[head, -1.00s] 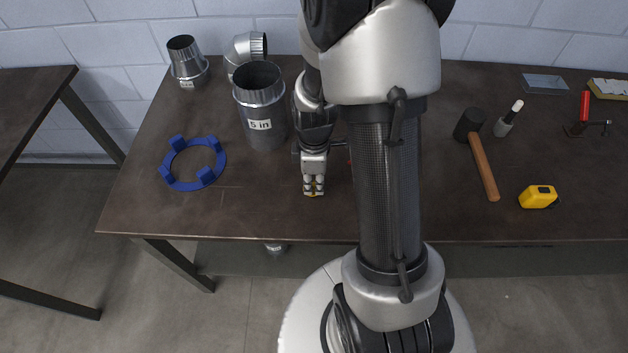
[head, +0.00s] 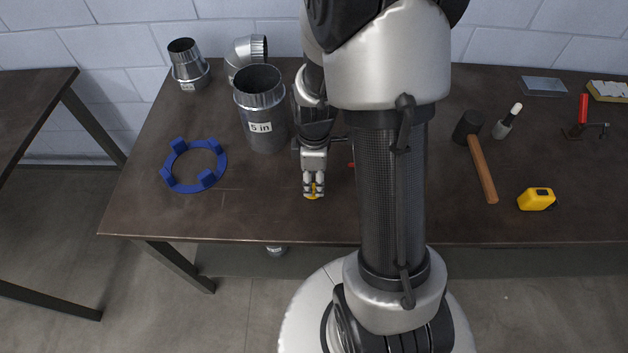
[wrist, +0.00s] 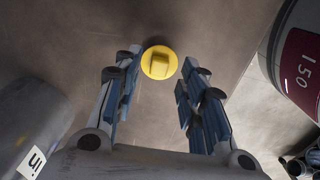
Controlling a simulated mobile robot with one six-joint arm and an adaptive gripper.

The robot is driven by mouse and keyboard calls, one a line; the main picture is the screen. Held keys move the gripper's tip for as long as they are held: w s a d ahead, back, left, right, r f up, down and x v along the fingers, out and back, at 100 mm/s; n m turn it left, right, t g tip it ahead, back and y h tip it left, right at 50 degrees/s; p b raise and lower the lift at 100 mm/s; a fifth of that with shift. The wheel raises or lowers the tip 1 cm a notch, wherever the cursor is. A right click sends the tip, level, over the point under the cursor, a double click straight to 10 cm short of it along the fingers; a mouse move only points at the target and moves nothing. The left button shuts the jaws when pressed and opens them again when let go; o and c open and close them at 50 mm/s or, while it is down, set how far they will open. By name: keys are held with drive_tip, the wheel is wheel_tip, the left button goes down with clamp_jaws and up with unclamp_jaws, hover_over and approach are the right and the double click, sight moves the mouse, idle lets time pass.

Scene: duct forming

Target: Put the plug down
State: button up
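The plug (wrist: 159,62) is a round yellow disc with a raised block on top. In the wrist view it lies between and just past my fingertips, with a narrow gap on each side. In the head view only a little yellow of the plug (head: 314,194) shows at the fingertips. My gripper (head: 313,193) points down, low over the worktable (head: 250,215) near its front edge. Its blue-padded fingers are apart and clear of the plug. The plug appears to be on the tabletop; its underside is hidden.
A metal duct marked "5 in" (head: 262,108) stands close left of my gripper. A blue ring (head: 165,172) lies further left. A mallet (head: 483,170) and yellow tape measure (head: 536,199) are at the right.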

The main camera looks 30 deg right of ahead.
wheel_tip(320, 180, up, 9)
drive_tip(key=p, duration=0.3)
wheel_tip(320, 180, up, 12)
drive_tip(key=m+t, duration=0.2)
drive_tip(key=m, duration=0.3)
hover_over(314, 188)
drive_tip(key=s+a, duration=0.4)
drive_tip(key=a, duration=0.2)
drive_tip(key=s+a+r+m+t, duration=0.2)
drive_tip(key=s+a+r+m, duration=0.3)
drive_tip(key=s, duration=0.4)
drive_tip(key=shift+r+m+t, duration=0.3)
drive_tip(key=shift+r+m, duration=0.3)
